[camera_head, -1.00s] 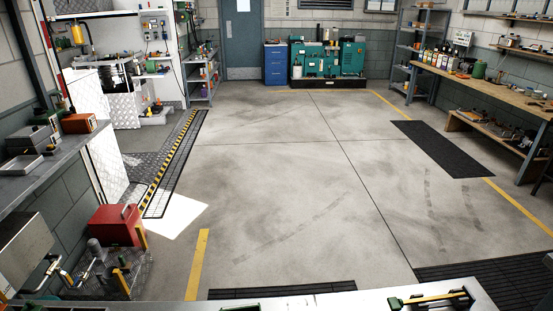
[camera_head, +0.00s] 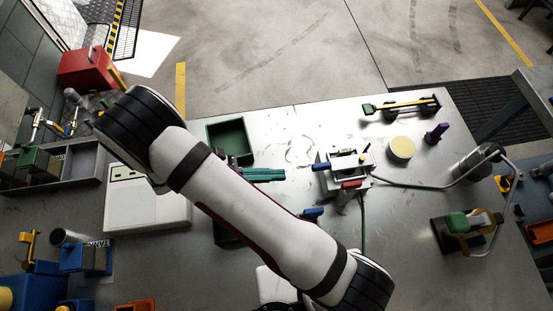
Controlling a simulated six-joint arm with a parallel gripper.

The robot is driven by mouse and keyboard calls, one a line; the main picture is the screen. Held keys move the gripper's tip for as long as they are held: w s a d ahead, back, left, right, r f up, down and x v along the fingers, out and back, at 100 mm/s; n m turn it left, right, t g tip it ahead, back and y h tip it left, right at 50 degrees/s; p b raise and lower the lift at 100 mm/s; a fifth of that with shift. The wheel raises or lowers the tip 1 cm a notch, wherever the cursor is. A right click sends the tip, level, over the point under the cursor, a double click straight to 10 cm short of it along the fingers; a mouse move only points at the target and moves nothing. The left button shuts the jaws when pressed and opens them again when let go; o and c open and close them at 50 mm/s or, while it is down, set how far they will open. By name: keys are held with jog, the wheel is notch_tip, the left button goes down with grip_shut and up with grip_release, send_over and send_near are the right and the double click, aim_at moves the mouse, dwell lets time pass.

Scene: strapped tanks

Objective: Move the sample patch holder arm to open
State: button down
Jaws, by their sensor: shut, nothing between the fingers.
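I cannot tell for certain which fixture is the sample patch holder. One candidate is a low black fixture (camera_head: 405,104) at the back right of the bench, with a long yellow arm lying flat across it and a green end at its left. Another is a dark-based clamp (camera_head: 466,224) at the right, with a green grip and yellow part. My gripper (camera_head: 280,174) seems to be the pair of teal fingers coming out from under my white arm, pointing right. They look shut and empty, apart from both fixtures. My arm hides the gripper's rear.
A metal fixture (camera_head: 345,172) with blue and red handles stands mid-bench, with a green hose. A pale yellow disc (camera_head: 402,148), a purple piece (camera_head: 436,133) and a grey cylinder with a hose loop (camera_head: 474,163) stand nearby. A green tray (camera_head: 230,123) is behind my gripper.

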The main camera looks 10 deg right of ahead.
jog(key=x, duration=0.7)
jog(key=shift+d, duration=0.15)
jog(key=shift+r, duration=0.1)
